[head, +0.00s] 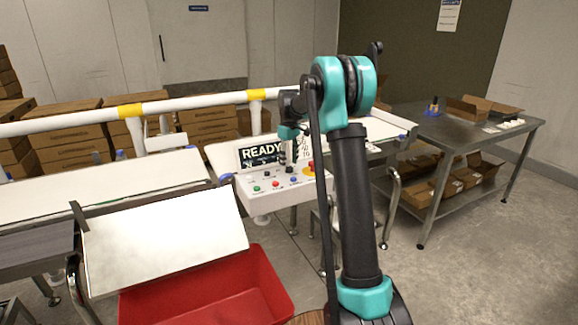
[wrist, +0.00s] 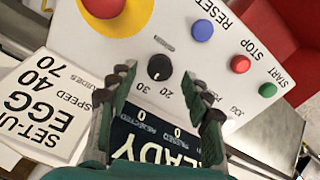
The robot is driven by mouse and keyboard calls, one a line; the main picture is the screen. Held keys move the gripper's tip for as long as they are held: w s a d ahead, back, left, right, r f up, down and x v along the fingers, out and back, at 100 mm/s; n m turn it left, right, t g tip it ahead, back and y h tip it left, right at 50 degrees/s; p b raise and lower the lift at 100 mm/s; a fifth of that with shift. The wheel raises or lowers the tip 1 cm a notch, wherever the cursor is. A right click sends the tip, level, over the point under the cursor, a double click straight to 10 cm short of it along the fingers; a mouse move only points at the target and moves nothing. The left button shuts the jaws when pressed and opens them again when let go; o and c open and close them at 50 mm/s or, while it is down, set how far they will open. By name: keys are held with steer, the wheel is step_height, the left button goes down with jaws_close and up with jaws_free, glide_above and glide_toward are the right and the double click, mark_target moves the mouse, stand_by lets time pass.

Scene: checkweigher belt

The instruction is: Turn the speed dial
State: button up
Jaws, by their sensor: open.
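The speed dial (wrist: 159,67) is a small round black knob with a white pointer mark on the white control panel (head: 243,194). The numbers 20 and 30 show beside it in the wrist view. My gripper (wrist: 163,77) is open, with one finger on each side of the dial and gaps between them and the knob. In the head view my gripper (head: 291,165) hangs over the panel and hides the dial. A display (head: 262,153) reading READY stands behind the controls; my fingers partly cover it in the wrist view.
Near the dial are a blue RESET button (wrist: 202,30), a red STOP button (wrist: 240,64), a green START button (wrist: 268,90) and a large red button on yellow (wrist: 104,6). A set-up card (wrist: 42,105) reads EGG 40, SPEED 70. A red bin (head: 262,280) stands below.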

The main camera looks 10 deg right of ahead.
steer(key=shift+f, duration=1.05)
jaws_close()
